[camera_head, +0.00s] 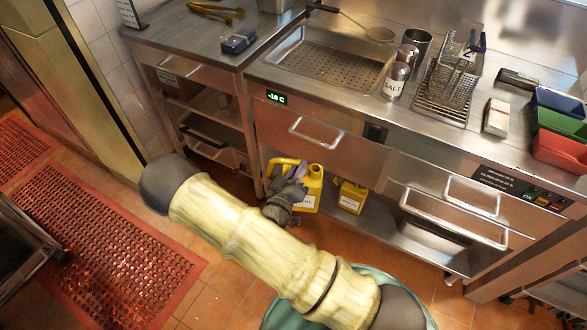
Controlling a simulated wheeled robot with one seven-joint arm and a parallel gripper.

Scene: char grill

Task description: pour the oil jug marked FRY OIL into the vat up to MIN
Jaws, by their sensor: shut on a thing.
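Two yellow jugs are in the open lower bay under the steel counter. My gripper (292,183) is shut on the handle side of the larger yellow jug (313,190), at the left of the bay's front. A smaller yellow jug (351,197) with a pale label stands to its right on the lower shelf. The labels are too small to read, so I cannot tell which is marked FRY OIL. My arm hides part of the held jug's lower area. No vat with a MIN mark can be made out.
The counter above has a perforated steel well (330,69), a salt shaker (396,81), wire baskets (448,82) and coloured bins (562,128). Drawer handles (316,131) stick out above the bay. Red mats (130,262) lie on the floor at left.

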